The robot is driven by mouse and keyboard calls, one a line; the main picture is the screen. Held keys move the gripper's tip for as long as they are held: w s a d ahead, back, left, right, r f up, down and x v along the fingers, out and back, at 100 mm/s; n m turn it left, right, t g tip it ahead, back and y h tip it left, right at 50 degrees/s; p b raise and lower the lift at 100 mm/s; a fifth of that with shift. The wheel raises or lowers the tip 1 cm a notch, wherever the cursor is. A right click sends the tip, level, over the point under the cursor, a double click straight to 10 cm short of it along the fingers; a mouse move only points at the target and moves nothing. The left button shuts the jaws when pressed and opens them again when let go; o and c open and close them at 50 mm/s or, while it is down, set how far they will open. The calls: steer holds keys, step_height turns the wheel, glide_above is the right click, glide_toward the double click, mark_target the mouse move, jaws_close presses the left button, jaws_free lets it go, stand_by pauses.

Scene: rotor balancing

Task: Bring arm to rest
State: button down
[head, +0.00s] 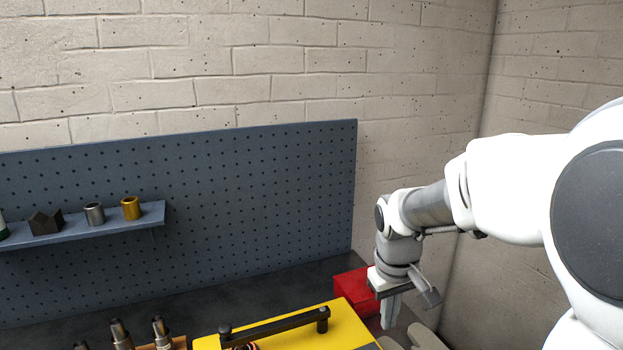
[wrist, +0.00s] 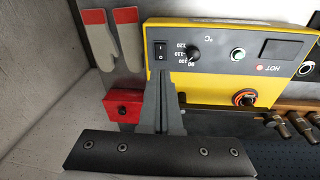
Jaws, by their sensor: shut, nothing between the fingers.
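My arm reaches in from the right in the head view, bent at the elbow, with my gripper (head: 389,318) pointing down. The gripper is shut and holds nothing. It appears in front of the red box (head: 352,286) and to the right of the yellow heater unit (head: 305,325). In the wrist view my gripper's fingers (wrist: 160,82) are together and overlap the lower left edge of the yellow unit (wrist: 210,85) in the picture. The red box (wrist: 122,106) is left of the fingers. I cannot tell the exact height above the bench.
Grey gloves with red cuffs (wrist: 128,38) lie beside the unit. Several metal tools (wrist: 300,124) stand in a wooden rack. The unit has a black handle (head: 275,328). A blue pegboard (head: 250,210) with a shelf (head: 85,228) stands behind. Brick walls close the corner.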

steer(key=s+r+m+t, duration=0.1)
steer(key=s+r, duration=0.3)
steer(key=s, duration=0.5)
steer(key=s+r+m+t, duration=0.2)
steer(key=s+r+t, duration=0.1)
steer(key=s, duration=0.6)
steer(key=shift+a+r+y, duration=0.15)
steer(key=shift+r+y, duration=0.15)
steer(key=shift+r, duration=0.6)
